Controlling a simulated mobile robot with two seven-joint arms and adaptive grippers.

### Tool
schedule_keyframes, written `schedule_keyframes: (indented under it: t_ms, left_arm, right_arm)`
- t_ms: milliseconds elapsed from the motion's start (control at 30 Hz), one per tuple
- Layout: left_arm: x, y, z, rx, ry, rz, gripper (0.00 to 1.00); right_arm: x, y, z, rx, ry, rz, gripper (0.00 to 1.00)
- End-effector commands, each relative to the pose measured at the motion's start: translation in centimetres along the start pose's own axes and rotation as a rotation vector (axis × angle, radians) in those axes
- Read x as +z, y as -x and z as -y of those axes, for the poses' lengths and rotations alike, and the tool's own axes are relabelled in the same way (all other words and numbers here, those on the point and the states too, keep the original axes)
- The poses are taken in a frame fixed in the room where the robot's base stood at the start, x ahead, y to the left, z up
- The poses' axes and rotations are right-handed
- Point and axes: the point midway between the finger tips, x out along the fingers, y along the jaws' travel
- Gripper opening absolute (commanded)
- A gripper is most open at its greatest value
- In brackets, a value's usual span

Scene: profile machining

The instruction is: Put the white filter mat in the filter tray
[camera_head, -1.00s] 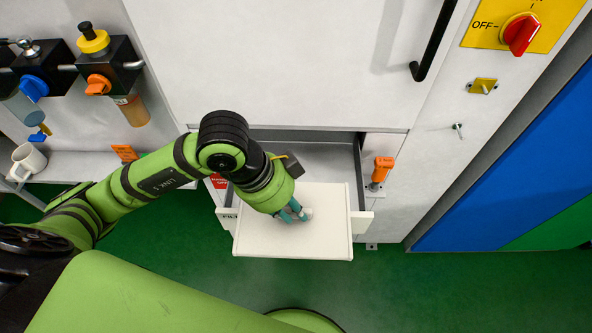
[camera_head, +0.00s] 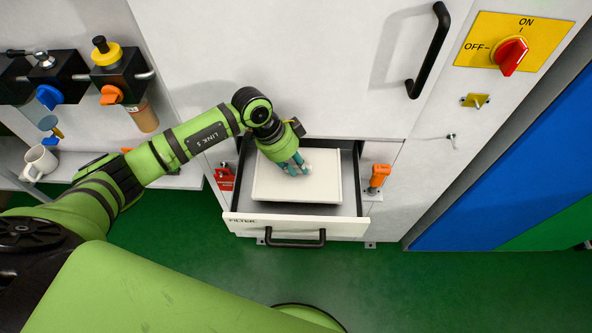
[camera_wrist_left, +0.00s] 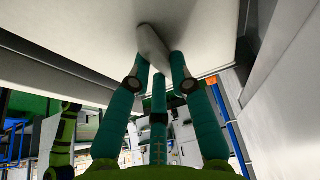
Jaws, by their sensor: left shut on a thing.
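The white filter mat (camera_head: 325,187) is a flat rectangular slab. In the head view it lies over the open filter tray (camera_head: 352,212), a drawer with dark side walls and a white front marked FILTER. The mat looks within the walls, nearer the back left; I cannot tell whether it rests on the bottom. My left gripper (camera_head: 297,167) is above the mat and shut on its raised grip. In the left wrist view the teal fingers (camera_wrist_left: 158,70) close around this pale grip, under the mat's broad face (camera_wrist_left: 90,35). My right gripper is not in view.
The tray's black handle (camera_head: 295,240) faces the front. An orange-handled item (camera_head: 379,176) is right of the tray, and a red tag (camera_head: 224,178) is left. A cabinet panel with a black handle (camera_head: 428,50) rises behind. Green floor is clear in front.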

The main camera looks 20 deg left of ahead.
Motion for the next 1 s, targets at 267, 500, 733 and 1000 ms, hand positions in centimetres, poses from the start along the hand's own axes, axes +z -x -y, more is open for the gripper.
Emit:
schedule_keyframes:
  t_ms: [267, 500, 733, 1000]
  left_arm:
    - [1.1, -2.6, -0.1, 0.002, 0.002, 0.001, 0.0]
    - [2.0, -4.9, 0.3, -0.001, 0.0, 0.0, 0.0]
    - [2.2, -5.1, 0.4, -0.002, -0.002, -0.001, 0.0]
    - [2.2, -5.2, 0.4, -0.002, -0.001, 0.0, 0.45]
  right_arm:
    - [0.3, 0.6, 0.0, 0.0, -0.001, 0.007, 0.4]
    - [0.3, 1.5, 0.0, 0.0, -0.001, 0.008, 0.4]
    - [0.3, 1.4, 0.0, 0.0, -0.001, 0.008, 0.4]
    - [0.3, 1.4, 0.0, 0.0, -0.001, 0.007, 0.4]
